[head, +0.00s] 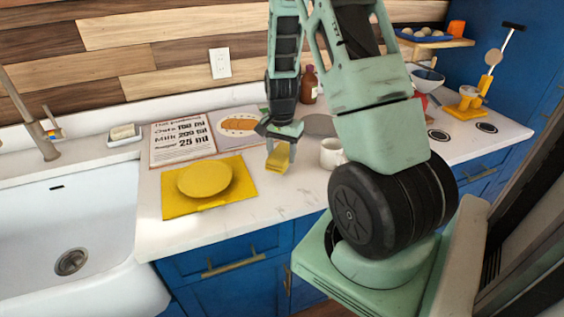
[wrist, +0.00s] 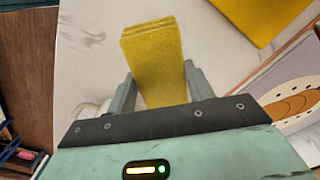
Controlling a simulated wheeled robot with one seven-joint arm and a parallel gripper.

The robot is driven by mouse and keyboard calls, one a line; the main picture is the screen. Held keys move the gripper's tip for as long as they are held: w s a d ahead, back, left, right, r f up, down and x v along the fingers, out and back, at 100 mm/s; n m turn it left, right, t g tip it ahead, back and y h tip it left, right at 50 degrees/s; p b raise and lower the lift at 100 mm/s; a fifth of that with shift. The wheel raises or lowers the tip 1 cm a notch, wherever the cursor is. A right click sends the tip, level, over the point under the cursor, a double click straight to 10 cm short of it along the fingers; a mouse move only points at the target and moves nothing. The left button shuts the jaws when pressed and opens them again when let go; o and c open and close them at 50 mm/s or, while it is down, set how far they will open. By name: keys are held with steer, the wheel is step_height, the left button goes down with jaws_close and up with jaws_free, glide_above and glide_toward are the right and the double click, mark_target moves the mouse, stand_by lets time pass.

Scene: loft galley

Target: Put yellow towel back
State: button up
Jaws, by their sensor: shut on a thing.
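My gripper (head: 279,143) is shut on a folded yellow towel (head: 279,158), which hangs down from the fingers over the white counter to the right of a yellow mat. In the wrist view the towel (wrist: 153,60) stands out between the two grey fingers of my gripper (wrist: 155,88). I cannot tell whether its lower end touches the counter. The place the towel belongs is not clear from these views.
A yellow plate (head: 204,178) sits on the yellow mat (head: 238,197). An open recipe book (head: 172,143) lies behind it. A white mug (head: 331,153) stands close right of the towel. The sink (head: 70,225) is at left. Bare counter (head: 285,204) lies in front.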

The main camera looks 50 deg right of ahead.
steer(key=shift+f+p, duration=0.35)
steer(key=shift+f, duration=1.65)
steer(key=shift+f, duration=0.1)
steer(key=o, duration=1)
